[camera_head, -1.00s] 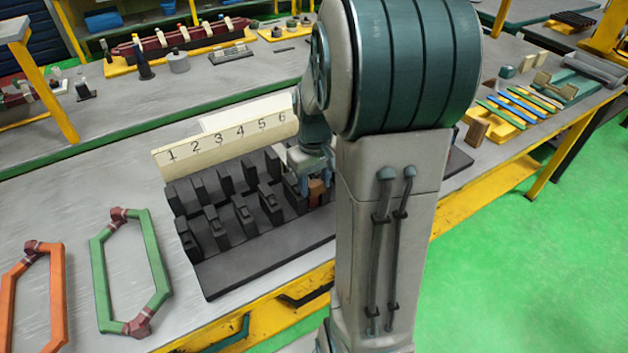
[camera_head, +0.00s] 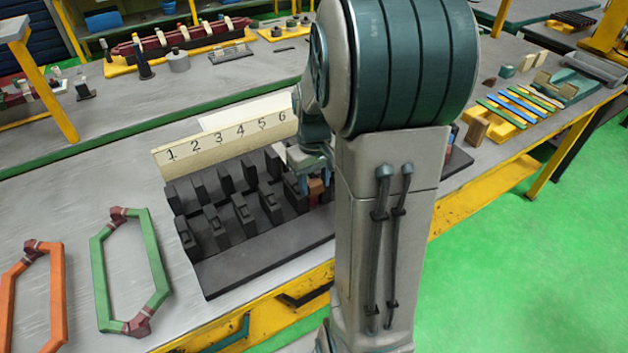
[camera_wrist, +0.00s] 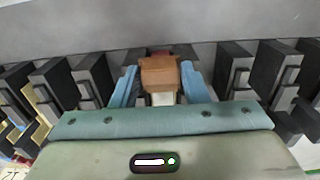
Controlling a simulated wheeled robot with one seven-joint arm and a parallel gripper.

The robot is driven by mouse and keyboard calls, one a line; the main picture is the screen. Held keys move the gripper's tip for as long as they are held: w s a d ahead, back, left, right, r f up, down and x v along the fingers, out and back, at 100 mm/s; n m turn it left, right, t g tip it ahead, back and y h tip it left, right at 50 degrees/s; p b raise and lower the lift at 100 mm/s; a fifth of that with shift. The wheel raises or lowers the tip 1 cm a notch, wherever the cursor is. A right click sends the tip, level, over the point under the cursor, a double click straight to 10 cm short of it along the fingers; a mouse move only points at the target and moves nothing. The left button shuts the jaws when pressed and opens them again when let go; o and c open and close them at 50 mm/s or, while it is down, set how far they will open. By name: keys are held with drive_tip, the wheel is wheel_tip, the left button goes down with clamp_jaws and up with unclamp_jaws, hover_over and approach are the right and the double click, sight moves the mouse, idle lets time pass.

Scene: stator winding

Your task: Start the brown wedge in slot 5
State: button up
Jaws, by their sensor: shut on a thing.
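The brown wedge (camera_wrist: 159,74) is between the blue fingers of my gripper (camera_wrist: 158,88) in the wrist view. My gripper is shut on it. In the head view my gripper (camera_head: 308,186) is at the right part of the black slotted stator block (camera_head: 255,255), and the wedge (camera_head: 316,187) shows as a small brown patch beside the fingers. The numbered cream strip (camera_head: 225,143) behind the block reads 1 to 6; the gripper is below the 5 and 6 end. My arm hides the block's right end. Whether the wedge is inside a slot cannot be told.
Black teeth (camera_wrist: 270,68) stand close on both sides of the gripper. A green coil (camera_head: 97,270) and an orange coil (camera_head: 58,295) lie left of the block. Coloured strips (camera_head: 520,105) lie on a yellow holder at the right.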

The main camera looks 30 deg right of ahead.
drive_tip(key=o, duration=1.1)
drive_tip(key=shift+c, duration=0.2)
drive_tip(key=shift+w, duration=0.1)
drive_tip(key=shift+r, duration=0.1)
